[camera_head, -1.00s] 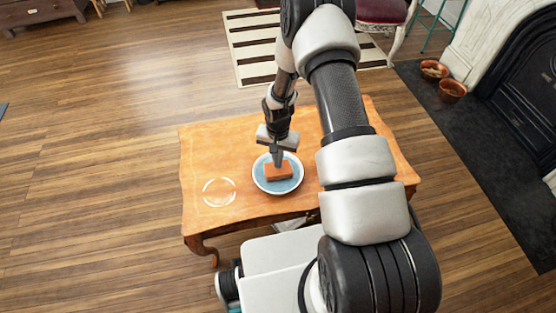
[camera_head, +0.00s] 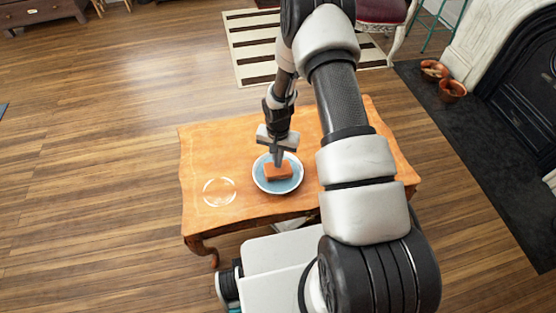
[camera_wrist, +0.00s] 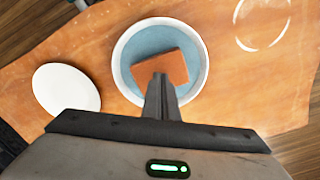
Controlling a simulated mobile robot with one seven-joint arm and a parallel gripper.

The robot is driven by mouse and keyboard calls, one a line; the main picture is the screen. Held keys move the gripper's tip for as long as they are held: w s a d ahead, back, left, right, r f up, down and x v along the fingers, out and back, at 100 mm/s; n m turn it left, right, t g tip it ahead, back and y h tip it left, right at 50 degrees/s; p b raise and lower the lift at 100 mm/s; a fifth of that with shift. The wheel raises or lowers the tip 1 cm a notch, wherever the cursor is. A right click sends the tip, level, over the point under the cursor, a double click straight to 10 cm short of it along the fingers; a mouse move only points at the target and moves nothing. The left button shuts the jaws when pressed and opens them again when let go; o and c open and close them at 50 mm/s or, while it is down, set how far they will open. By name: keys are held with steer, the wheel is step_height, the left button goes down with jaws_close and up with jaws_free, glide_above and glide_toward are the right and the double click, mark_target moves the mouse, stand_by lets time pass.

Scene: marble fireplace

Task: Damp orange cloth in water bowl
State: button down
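The orange cloth (camera_head: 278,171) is a folded block lying tilted within the white-rimmed water bowl (camera_head: 258,183), over the blue water. My gripper (camera_head: 278,162) points down over the bowl, its fingertips at the cloth. In the wrist view the cloth (camera_wrist: 170,66) is in the middle of the bowl (camera_wrist: 203,75). The fingers of my gripper (camera_wrist: 160,82) are close together and overlap the cloth's near edge, seemingly shut on it. The fingers hide part of the cloth, and its underside is hidden.
The bowl stands on an orange wooden table (camera_head: 230,150). A clear glass ring or dish (camera_head: 219,192) sits left of the bowl. A white round plate (camera_wrist: 67,89) shows in the wrist view. My arm hides the table's right part. Clay pots (camera_head: 452,90) stand by the fireplace.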

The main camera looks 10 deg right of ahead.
steer(key=shift+f+b, duration=0.5)
steer(key=shift+f, duration=0.15)
stand_by(0.5)
stand_by(0.5)
steer(key=shift+r+p, duration=1.85)
steer(key=shift+r, duration=1.2)
